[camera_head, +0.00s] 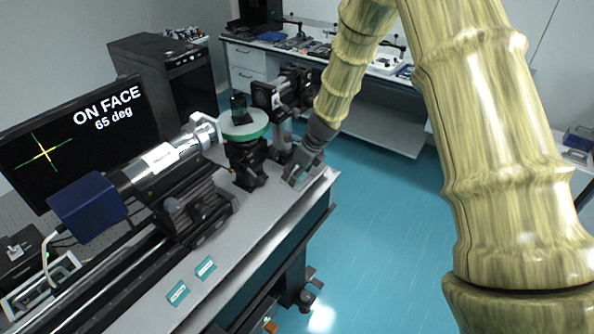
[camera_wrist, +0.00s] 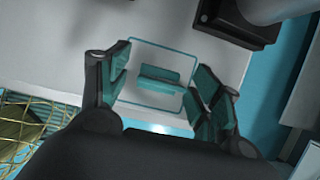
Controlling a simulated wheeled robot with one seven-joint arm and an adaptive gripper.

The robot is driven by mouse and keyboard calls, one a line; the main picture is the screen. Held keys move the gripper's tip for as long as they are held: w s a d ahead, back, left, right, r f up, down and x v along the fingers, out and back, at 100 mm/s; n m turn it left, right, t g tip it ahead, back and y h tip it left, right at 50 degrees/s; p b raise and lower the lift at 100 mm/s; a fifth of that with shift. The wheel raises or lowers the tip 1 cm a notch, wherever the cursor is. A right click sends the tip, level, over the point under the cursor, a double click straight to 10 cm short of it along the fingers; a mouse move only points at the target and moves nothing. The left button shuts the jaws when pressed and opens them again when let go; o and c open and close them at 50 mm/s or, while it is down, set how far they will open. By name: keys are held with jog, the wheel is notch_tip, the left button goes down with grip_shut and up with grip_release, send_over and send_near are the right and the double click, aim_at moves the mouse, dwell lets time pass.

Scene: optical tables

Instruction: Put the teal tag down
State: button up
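The teal tag (camera_wrist: 158,80) is a small teal piece in the wrist view, lying on the pale bench top inside a thin teal outline (camera_wrist: 161,41). My gripper (camera_wrist: 163,72) has its fingers spread on either side of it, with a gap showing between each finger and the tag. Whether the tag lies fully flat is hard to tell.
Two other teal labels (camera_head: 178,292) (camera_head: 205,267) lie on the bench's front strip. A barrel with a blue box (camera_head: 88,205) lies further left. The bench edge is close; blue floor lies beyond.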

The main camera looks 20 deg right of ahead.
jog(key=b+v, duration=0.2)
jog(key=v, duration=1)
jog(key=shift+s, duration=0.15)
jog(key=s+d+f+n+g+h, duration=0.1)
jog(key=s+d+f+n+h, duration=0.1)
jog(key=s+f+n, duration=0.7)
jog(key=s+d+f+n+g+h, duration=0.1)
jog(key=s+f+n+g+h, duration=0.15)
jog(key=s+f, duration=1.1)
jog(key=s+a+f+n+y, duration=0.1)
jog(key=s+a+f+n, duration=0.2)
jog(key=s+f+n, duration=0.4)
jog(key=s+a+f+n+y, duration=0.1)
jog(key=s+a+f+n, duration=0.2)
jog(key=s+f+n, duration=0.5)
jog(key=s+n, duration=0.1)
jog(key=s, duration=0.6)
jog(key=shift+f, duration=0.15)
jog(key=shift+s+a+n, duration=0.1)
jog(key=shift+n, duration=0.15)
jog(key=shift+f+b, duration=0.45)
jog(key=shift+f, duration=0.05)
